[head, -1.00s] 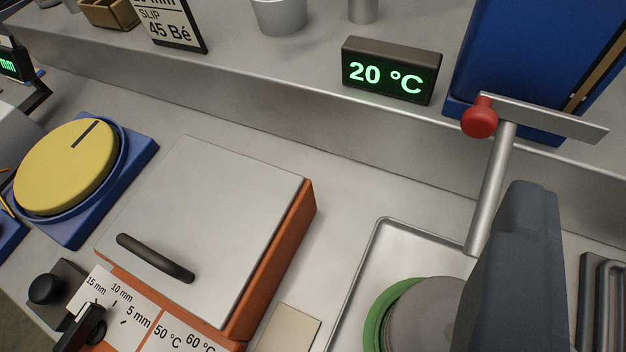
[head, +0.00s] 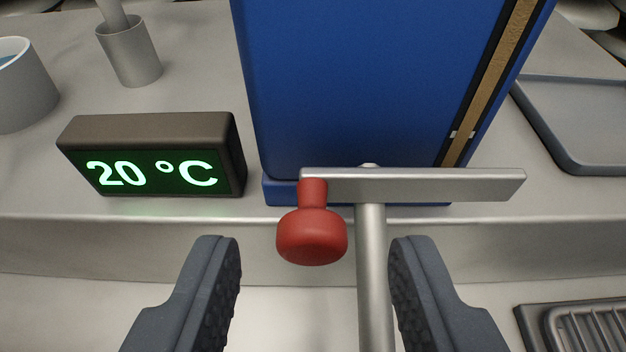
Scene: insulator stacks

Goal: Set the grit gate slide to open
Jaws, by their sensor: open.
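A flat metal bar (head: 430,185) sits across the top of an upright metal post (head: 371,270), like a slide or lever. A red knob (head: 312,238) hangs at the bar's left end. I cannot tell from any label whether this is the grit gate slide or which position is open. My gripper (head: 315,255) is open and empty, its two dark fingers apart at the bottom of the view. The knob and post show in the gap between the fingers, with the knob nearer the middle. I see no contact. The lower post runs out of the picture.
A blue box (head: 370,80) with a sand-coloured strip (head: 490,80) stands behind the bar on a raised ledge. A display reading 20 °C (head: 150,155) is to its left. Metal cups (head: 130,50) stand at the upper left, a grey tray (head: 580,120) at right, and a ribbed dark piece (head: 575,328) lower right.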

